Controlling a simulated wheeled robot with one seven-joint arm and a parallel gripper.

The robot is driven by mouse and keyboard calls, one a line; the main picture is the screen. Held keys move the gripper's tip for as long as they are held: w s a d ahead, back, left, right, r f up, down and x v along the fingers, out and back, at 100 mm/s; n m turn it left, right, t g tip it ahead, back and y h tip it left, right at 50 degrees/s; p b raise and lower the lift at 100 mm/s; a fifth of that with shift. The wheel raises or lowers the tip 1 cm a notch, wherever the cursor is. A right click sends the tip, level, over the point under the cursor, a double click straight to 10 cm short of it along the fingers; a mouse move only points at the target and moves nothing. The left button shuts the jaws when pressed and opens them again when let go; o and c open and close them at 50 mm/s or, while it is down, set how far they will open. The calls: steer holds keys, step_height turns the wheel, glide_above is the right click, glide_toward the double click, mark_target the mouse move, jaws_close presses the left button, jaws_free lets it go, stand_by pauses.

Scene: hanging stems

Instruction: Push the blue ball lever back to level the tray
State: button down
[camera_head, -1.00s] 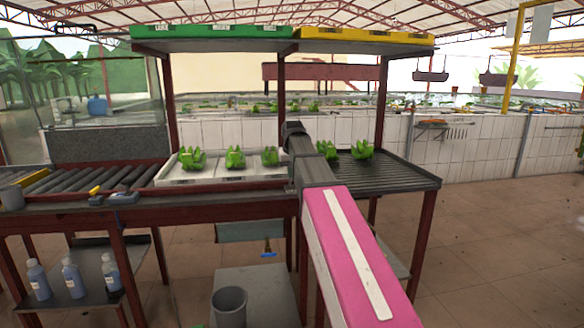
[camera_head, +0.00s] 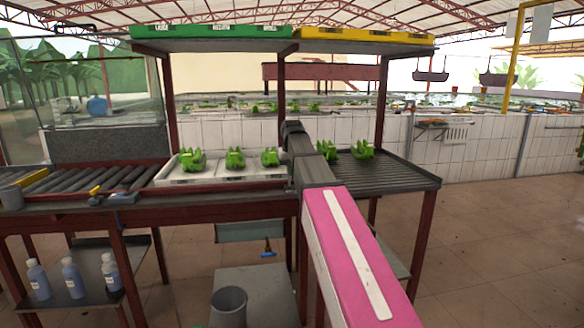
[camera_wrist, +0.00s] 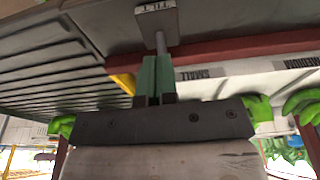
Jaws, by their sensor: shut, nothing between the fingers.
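In the wrist view, which looks upside down, my gripper (camera_wrist: 154,84) has its two green fingers together, with nothing seen between them. A thin grey lever rod (camera_wrist: 160,43) runs from a grey block marked TILT (camera_wrist: 155,20) to just behind the fingertips. No blue ball shows on it; the rod's end is hidden by the fingers, and I cannot tell if they touch. A dark ribbed tray (camera_head: 410,178) is on the right of the bench in the head view and also shows in the wrist view (camera_wrist: 40,65). Its tilt is hard to judge. My arm hides the gripper in the head view.
A white tray (camera_head: 215,182) with green banana bunches stands left of my arm; more bunches (camera_head: 362,150) stand at the ribbed tray. Rollers (camera_head: 100,180) lie farther left. Green (camera_head: 210,31) and yellow (camera_head: 365,34) shelves hang above. A bucket (camera_head: 228,305) stands below.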

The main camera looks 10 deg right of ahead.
step_height(320, 180, up, 10)
stand_by(0.7)
